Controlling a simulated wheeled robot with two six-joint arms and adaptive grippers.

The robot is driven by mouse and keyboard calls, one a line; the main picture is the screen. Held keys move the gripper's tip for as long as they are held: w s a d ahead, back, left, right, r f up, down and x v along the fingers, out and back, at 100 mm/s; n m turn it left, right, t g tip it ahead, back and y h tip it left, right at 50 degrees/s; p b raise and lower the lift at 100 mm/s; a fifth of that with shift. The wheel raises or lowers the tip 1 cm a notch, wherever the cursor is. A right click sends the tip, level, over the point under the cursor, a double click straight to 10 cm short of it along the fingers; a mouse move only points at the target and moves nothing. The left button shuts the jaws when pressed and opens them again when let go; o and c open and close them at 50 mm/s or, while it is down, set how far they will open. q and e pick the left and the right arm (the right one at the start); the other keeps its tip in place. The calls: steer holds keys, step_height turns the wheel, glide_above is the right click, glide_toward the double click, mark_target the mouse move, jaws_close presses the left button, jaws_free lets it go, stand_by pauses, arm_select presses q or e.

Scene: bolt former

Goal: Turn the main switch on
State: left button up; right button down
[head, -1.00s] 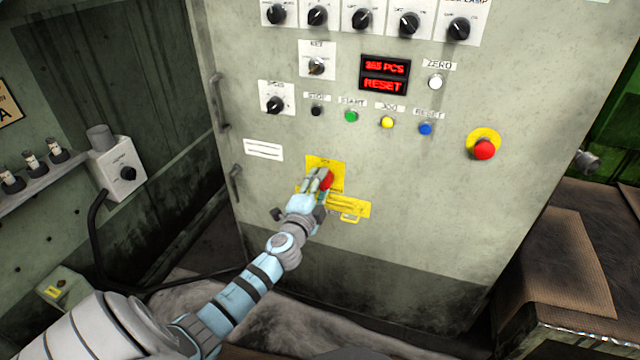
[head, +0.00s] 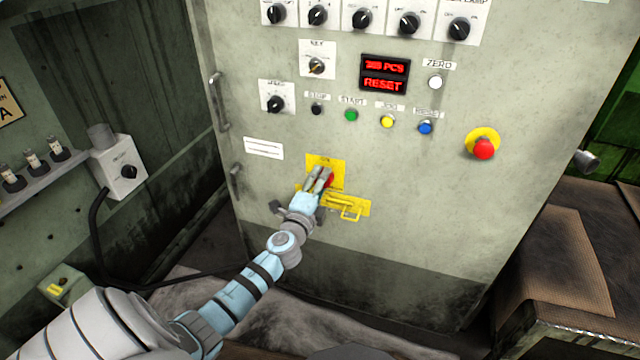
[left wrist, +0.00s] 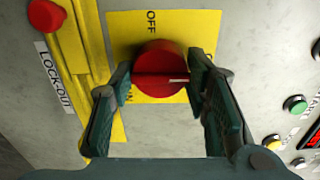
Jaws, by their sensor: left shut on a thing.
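The main switch is a red rotary knob (head: 330,181) on a yellow plate (head: 338,166) low on the grey cabinet front. In the left wrist view the round red knob (left wrist: 160,63) has a raised grip bar with a white mark at its right end. "OFF" is printed at the plate's top in that view; a partly covered label lies at lower left. My left gripper (head: 322,177) is at the knob, and its two fingers (left wrist: 163,82) are closed on either side of the grip bar. The fingers hide part of the knob in the head view. My right gripper is out of view.
A yellow lock-out bar (head: 347,205) sits just below the switch plate. Above are small push buttons, a red display (head: 384,75) and several black selector knobs. A red emergency button (head: 484,148) is at right. Door handles (head: 219,103) line the cabinet's left edge.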

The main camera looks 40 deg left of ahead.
arm_select(q)
steer(key=o, duration=0.9)
steer(key=shift+o, duration=1.4)
steer(key=v, duration=1.2)
